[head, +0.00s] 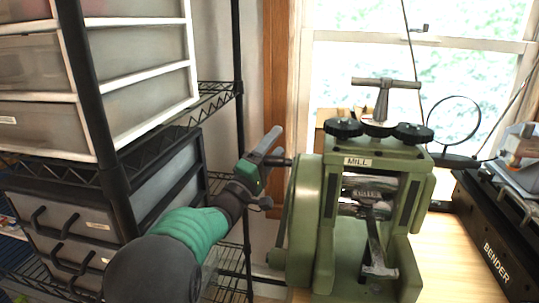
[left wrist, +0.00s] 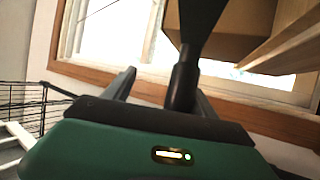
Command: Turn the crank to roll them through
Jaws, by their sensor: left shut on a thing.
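The green mill (head: 327,215), labelled MILL, stands upright on the wooden bench. It has two black knobs and a T-handle (head: 383,84) on top. Shiny rollers (head: 371,188) show in its front opening. A dark metal piece (head: 373,240) slopes down in front of them; I cannot tell exactly what it is. My left gripper (head: 277,160) is at the mill's left side, shut on the crank's black handle, which stands between the fingers in the left wrist view (left wrist: 184,85). The rest of the crank is partly hidden. My right gripper is not in view.
A black device labelled BENDER (head: 489,240) lies at the right of the bench. A black wire shelf with drawers (head: 135,75) stands close on the left, beside my left arm. A window (head: 470,80) is behind. Some bare bench shows between the mill and the bender.

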